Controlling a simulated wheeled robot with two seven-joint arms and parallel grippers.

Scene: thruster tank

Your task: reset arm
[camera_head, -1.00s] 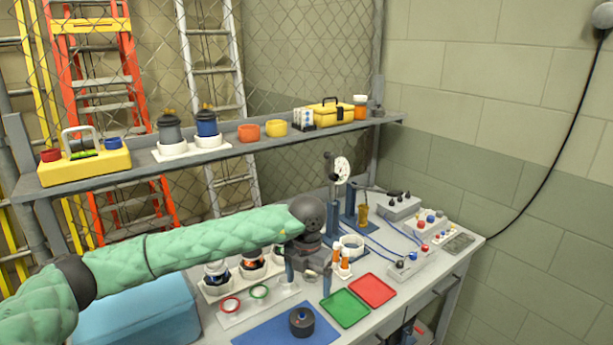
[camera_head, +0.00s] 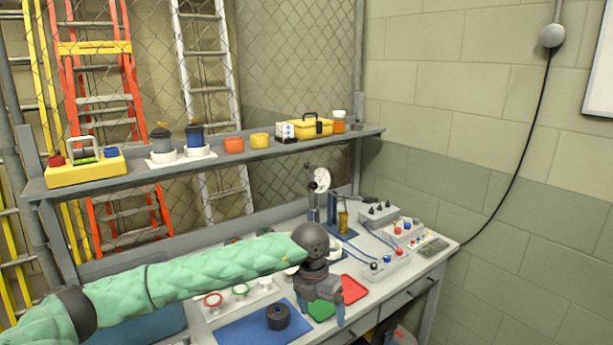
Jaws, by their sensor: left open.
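My left arm, in a green quilted sleeve, reaches in from the left over the workbench. My left gripper (camera_head: 321,312) hangs downward at its end, over the green tray (camera_head: 319,311) and beside the red tray (camera_head: 353,289). Its two fingers are apart, and I see nothing between them. The gripper hides part of both trays. A dark round part (camera_head: 278,317) lies on the blue mat (camera_head: 240,328), just left of the gripper and apart from it. My right gripper is out of view.
The workbench (camera_head: 408,277) carries a dial gauge stand (camera_head: 320,182) and control boxes (camera_head: 384,264) at the right. A shelf (camera_head: 215,163) behind holds canisters, cups and a yellow toolbox (camera_head: 312,127). My arm covers part of the bench's left side. A mesh fence stands behind.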

